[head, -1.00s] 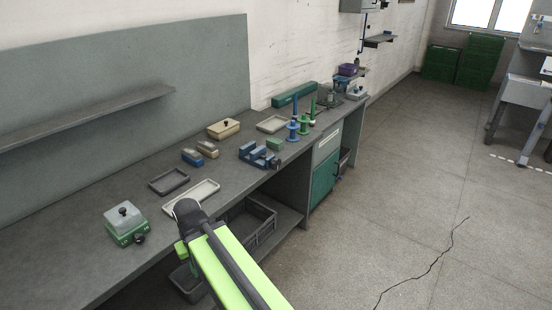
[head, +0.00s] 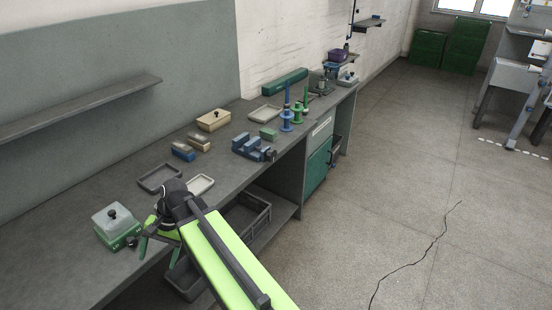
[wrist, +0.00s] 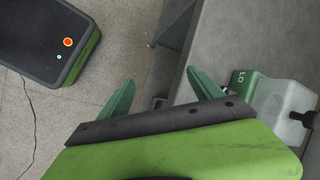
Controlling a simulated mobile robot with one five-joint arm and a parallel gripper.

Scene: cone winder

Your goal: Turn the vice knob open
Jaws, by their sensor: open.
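The blue vice (head: 250,148) sits on the workbench near its front edge, in the middle of the head view. Its dark knob (head: 270,155) is at the front end, facing the aisle; its turn position is too small to tell. The wrist view does not show the vice. My gripper (head: 158,260) is open and empty, pointing down at the bench's front edge, well to the left of the vice. In the wrist view its two green fingers are spread apart (wrist: 160,80) with nothing between them.
A green box with a clear lid (head: 112,222) stands close left of my gripper; it also shows in the wrist view (wrist: 245,88). Trays (head: 160,178), small blocks and blue and green spindles (head: 287,120) stand on the bench. The floor to the right is clear.

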